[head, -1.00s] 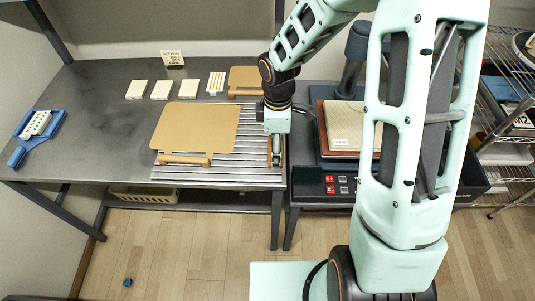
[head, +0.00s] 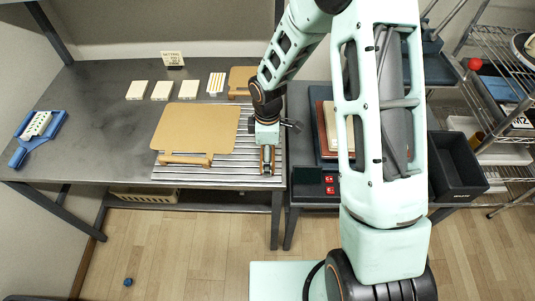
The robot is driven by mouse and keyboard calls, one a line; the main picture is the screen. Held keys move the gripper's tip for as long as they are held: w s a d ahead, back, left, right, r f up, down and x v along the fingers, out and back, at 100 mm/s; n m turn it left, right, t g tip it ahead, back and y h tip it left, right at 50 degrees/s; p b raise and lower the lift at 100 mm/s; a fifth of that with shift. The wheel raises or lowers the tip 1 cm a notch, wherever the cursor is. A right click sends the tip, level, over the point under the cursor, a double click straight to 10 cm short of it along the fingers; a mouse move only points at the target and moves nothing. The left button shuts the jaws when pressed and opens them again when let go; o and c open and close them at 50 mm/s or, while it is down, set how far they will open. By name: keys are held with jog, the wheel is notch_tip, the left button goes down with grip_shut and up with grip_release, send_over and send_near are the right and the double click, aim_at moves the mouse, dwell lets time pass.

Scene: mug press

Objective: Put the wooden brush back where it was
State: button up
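My gripper (head: 267,160) points down over the slatted metal section at the right end of the grey table. A narrow brown wooden piece (head: 267,168), which looks like the wooden brush, shows between its fingertips. The fingers appear shut on it, and they hide much of it. The picture is too small to tell whether the brush touches the slats. A large tan board (head: 200,125) with a wooden bar (head: 186,159) along its front edge lies just left of my gripper.
Several pale tiles (head: 162,90), a small sign (head: 172,59) and another tan board (head: 242,75) stand at the back. A press with red buttons (head: 329,184) and a dark bin (head: 458,168) are right. The table's left middle is clear.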

jog(key=o, duration=1.1)
jog(key=shift+f, duration=0.1)
notch_tip(320, 180, up, 12)
jog(key=shift+r, duration=0.2)
